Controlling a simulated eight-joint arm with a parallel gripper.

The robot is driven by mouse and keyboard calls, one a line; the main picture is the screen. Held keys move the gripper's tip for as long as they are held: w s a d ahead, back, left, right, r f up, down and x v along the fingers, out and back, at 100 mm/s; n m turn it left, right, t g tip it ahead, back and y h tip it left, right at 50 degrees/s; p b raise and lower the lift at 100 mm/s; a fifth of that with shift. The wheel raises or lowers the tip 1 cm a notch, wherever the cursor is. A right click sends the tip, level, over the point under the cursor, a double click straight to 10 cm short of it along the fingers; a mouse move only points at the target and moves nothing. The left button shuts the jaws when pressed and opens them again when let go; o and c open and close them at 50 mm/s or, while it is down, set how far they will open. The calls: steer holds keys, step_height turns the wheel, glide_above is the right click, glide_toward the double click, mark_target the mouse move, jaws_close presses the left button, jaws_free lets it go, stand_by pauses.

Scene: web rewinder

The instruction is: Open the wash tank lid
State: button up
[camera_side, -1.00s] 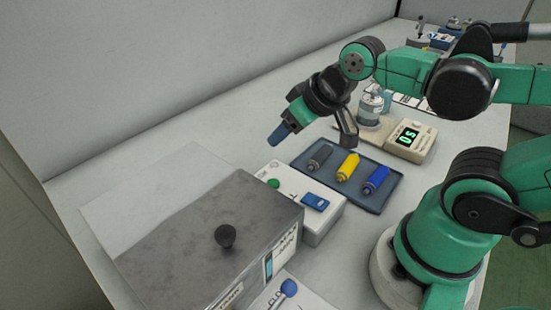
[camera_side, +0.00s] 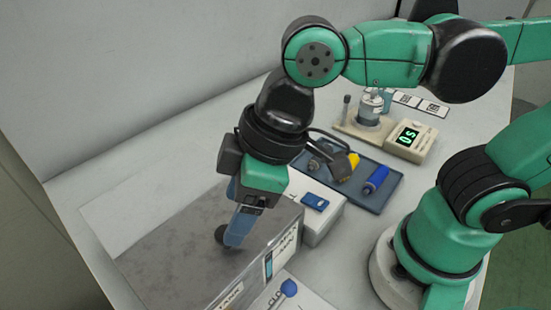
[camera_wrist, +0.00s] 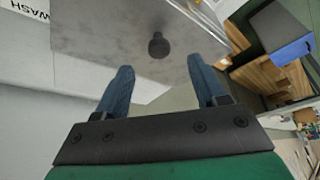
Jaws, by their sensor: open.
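The wash tank is a grey metal box, and its flat lid (camera_side: 175,262) is shut on top. A round black knob (camera_side: 219,234) stands on the lid; in the side view it is partly hidden behind my gripper. My gripper (camera_side: 234,240) points down over the lid beside the knob. In the wrist view the blue fingers of my gripper (camera_wrist: 158,80) are apart with nothing between them. There the knob (camera_wrist: 158,46) on the lid (camera_wrist: 110,30) lies ahead of the fingertips, roughly centred between them. I cannot tell the exact height gap.
A white box with a blue switch (camera_side: 315,202) stands right behind the tank. A dark tray (camera_side: 385,195) holds coloured cylinders, partly hidden by my arm. A device with a green display (camera_side: 408,137) is further back.

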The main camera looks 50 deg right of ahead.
mark_target(213, 228)
steer(key=shift+x, duration=1.9)
steer(key=shift+c, duration=0.2)
jaws_close()
steer(key=shift+w, duration=0.1)
